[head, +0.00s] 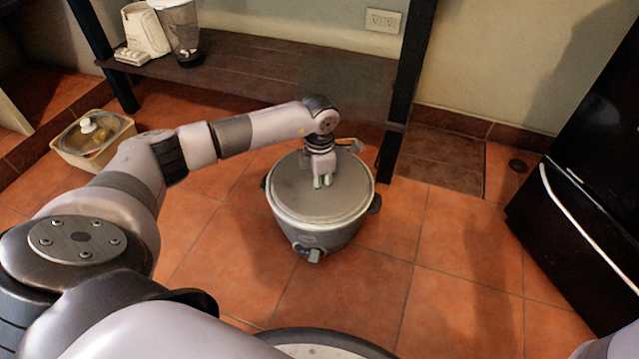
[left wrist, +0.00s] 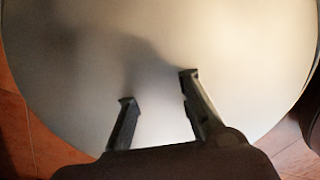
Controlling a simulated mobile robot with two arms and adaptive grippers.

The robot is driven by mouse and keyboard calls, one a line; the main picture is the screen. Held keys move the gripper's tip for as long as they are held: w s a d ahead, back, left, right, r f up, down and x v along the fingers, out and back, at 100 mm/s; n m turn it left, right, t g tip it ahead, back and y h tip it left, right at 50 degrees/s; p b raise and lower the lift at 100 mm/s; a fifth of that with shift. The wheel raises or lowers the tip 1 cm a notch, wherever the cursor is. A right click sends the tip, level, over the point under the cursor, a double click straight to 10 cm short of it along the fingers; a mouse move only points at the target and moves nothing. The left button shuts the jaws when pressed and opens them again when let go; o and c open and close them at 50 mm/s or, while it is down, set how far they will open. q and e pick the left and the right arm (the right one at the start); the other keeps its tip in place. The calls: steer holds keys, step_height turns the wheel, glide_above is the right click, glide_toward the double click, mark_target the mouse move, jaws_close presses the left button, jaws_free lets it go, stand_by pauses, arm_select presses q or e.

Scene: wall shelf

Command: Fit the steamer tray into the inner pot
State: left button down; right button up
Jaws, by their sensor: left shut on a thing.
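A grey cooker (head: 318,238) with a front knob and side handles stands on the tiled floor. A flat round grey disc (head: 295,192) covers its top; I cannot tell whether it is the steamer tray or a lid. My left gripper (head: 322,183) reaches down onto the disc, right of its middle. In the left wrist view its fingers (left wrist: 157,87) stand somewhat apart against the smooth disc (left wrist: 230,50); the gripped part is hard to make out. The inner pot is hidden. My right gripper is not in view.
A dark low shelf (head: 250,75) behind holds a cream appliance (head: 146,30) and a blender jug (head: 180,30). A cream container (head: 70,158) with a white knob on top sits at left. A black fridge-like unit (head: 590,190) stands right. Floor right of the cooker is clear.

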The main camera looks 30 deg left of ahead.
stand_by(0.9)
arm_select(q)
steer(key=shift+f, duration=0.45)
stand_by(1.1)
steer(key=c, duration=1.4)
jaws_free()
step_height(320, 180, up, 12)
